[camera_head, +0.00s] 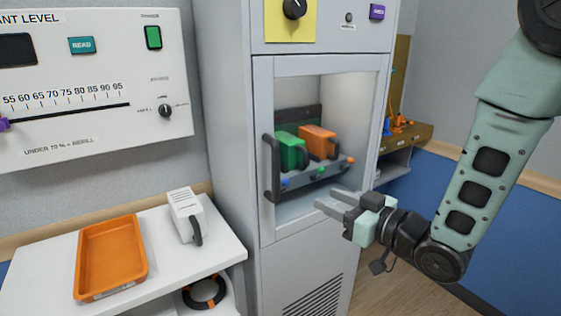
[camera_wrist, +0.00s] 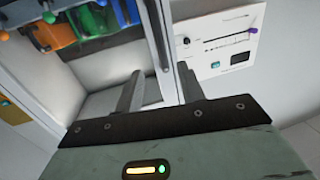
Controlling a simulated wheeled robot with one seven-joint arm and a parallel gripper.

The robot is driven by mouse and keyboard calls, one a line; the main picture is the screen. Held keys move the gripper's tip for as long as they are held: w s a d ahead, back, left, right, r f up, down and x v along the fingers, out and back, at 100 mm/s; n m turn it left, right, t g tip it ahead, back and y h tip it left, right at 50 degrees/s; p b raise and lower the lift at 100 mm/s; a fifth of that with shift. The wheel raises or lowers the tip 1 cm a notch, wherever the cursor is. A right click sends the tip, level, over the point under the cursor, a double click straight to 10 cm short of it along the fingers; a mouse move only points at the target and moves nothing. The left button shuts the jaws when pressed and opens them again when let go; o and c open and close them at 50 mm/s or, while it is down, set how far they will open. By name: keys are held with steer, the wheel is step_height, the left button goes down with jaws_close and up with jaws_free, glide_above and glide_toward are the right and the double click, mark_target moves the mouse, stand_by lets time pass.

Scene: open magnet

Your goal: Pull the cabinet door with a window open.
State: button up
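The cabinet door (camera_head: 263,225) has a pale frame around a large window and appears shut. Its black upright handle (camera_head: 270,170) is on the left side of the door. In the wrist view, the dark bar of the handle (camera_wrist: 156,36) shows beyond the fingers, between them in the picture. My gripper (camera_head: 326,198) is in front of the lower window, to the right of the handle and apart from it. Its two grey fingers are spread with nothing between them, as the wrist view (camera_wrist: 160,82) also shows.
Behind the window are a green block (camera_head: 288,151) and an orange block (camera_head: 318,141) on a rack. At left, a white shelf (camera_head: 160,265) holds an orange tray (camera_head: 82,265) and a white block with a dark handle (camera_head: 184,213). A control panel (camera_head: 90,130) is above.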

mark_target(279, 171)
steer(key=p+x, duration=0.2)
steer(key=x, duration=0.3)
steer(key=p+x, duration=0.2)
steer(key=x, duration=0.4)
steer(key=r+p+x, duration=0.1)
steer(key=p+x, duration=0.1)
steer(key=x, duration=0.4)
steer(key=shift+w+r, duration=0.1)
steer(key=shift+w, duration=0.1)
jaws_close()
